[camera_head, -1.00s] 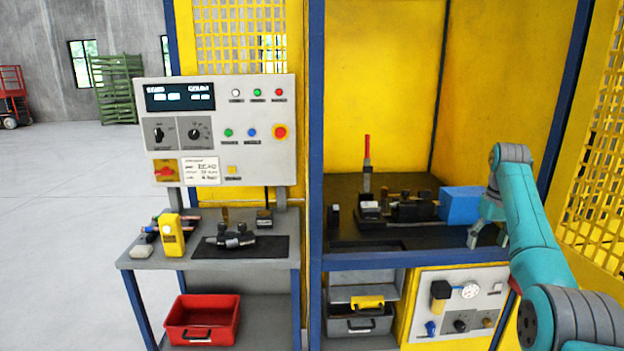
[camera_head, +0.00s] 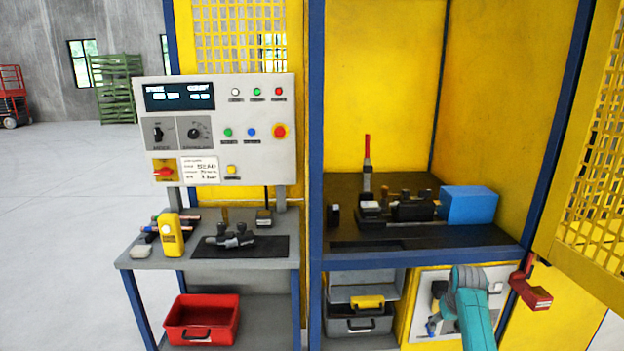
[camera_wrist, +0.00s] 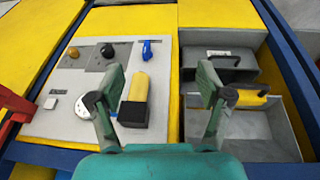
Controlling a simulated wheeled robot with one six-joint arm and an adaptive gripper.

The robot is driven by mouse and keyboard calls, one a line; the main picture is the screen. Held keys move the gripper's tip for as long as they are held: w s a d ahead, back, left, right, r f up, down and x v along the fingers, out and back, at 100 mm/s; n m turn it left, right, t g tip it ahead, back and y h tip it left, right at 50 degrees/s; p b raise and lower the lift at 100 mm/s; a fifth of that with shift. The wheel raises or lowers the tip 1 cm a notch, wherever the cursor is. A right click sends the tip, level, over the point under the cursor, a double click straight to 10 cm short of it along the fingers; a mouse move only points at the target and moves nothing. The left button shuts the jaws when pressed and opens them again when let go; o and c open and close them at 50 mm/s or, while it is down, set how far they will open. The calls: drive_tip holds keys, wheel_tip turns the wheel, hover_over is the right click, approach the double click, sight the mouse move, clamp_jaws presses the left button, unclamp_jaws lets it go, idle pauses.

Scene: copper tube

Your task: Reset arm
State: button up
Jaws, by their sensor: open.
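My arm (camera_head: 472,305) is at the lower right of the head view, in front of the pneumatic panel (camera_head: 412,322) below the cabinet opening. My fingers are largely hidden behind the arm in the head view.
A blue box (camera_head: 468,205) and a black fixture (camera_head: 408,208) stand on the cabinet's dark worktop. The yellow mesh door (camera_head: 590,190) stands open at right, with a red handle (camera_head: 530,287) nearby.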

drive_tip(key=s+a+f+t, duration=0.1)
drive_tip(key=s+a+f, duration=0.3)
drive_tip(key=s+f, duration=0.4)
drive_tip(key=s+a+f+t, duration=0.2)
drive_tip(key=s+a+f, duration=0.25)
drive_tip(key=f, duration=0.65)
drive_tip(key=s+a+f+t, duration=0.1)
drive_tip(key=s+a+f, duration=0.15)
drive_tip(key=s, duration=0.75)
drive_tip(key=s+a+f+t, duration=0.2)
drive_tip(key=s+a, duration=0.2)
drive_tip(key=s, duration=0.6)
drive_tip(key=s+a+r+t, duration=0.15)
drive_tip(key=s+r, duration=0.25)
drive_tip(key=s, duration=0.6)
drive_tip(key=s+a+r+t, duration=0.1)
drive_tip(key=s+a+r, duration=0.3)
drive_tip(key=s, duration=0.6)
drive_tip(key=s+r+t, duration=0.1)
drive_tip(key=s+r, duration=0.5)
drive_tip(key=r, duration=0.5)
drive_tip(key=s+r+t, duration=0.2)
drive_tip(key=s+r, duration=0.5)
drive_tip(key=r, duration=0.3)
drive_tip(key=shift+a+r+y, duration=0.2)
drive_tip(key=shift+r+y, duration=0.2)
